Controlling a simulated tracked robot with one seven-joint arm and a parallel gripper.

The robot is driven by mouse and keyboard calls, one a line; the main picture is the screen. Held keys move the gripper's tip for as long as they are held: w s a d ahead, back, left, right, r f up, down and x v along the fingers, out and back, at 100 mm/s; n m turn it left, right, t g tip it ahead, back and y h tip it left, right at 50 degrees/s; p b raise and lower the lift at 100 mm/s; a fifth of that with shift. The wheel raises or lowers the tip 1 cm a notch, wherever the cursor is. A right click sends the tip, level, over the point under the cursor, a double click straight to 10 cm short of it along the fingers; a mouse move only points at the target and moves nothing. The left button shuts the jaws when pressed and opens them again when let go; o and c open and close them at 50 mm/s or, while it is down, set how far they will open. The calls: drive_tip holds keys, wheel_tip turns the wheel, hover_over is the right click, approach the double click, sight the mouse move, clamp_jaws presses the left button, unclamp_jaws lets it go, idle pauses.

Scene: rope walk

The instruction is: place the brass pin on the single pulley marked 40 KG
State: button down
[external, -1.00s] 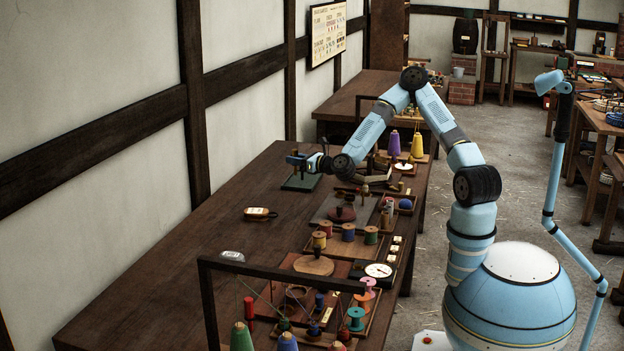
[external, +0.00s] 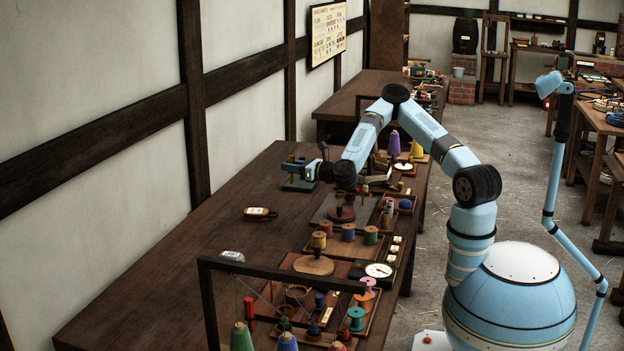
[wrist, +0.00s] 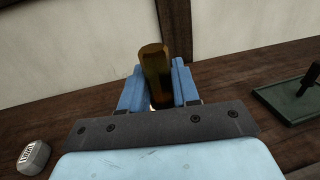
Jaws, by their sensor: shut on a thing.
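In the wrist view a brownish-gold, faceted pin (wrist: 154,72), taken as the brass pin, stands between the two blue fingers of my gripper (wrist: 158,90). My gripper is shut on it. In the external view my gripper (external: 296,161) is at the table's far left part, over or beside a green stand; the pin cannot be made out clearly there. A wooden pulley-like block with a pale label (external: 260,213) lies on the bare table nearer the camera. Its marking is too small to read, so I cannot tell whether it is the 40 KG pulley.
A green stand (wrist: 296,103) with a dark post is right in the wrist view. A grey lettered block (wrist: 34,156) is at left. Spools, trays and a dial (external: 379,270) crowd the table's right side; a dark frame (external: 205,300) stands in front.

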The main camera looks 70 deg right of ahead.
drive_tip(key=shift+w+a+f, duration=0.2)
drive_tip(key=shift+w+f, duration=2.9)
drive_tip(key=shift+w+a+f, duration=0.2)
drive_tip(key=shift+w+f, duration=2.85)
drive_tip(key=shift+w, duration=0.05)
drive_tip(key=c, duration=0.8)
unclamp_jaws()
drive_tip(key=shift+f, duration=0.1)
drive_tip(key=shift+s, duration=0.15)
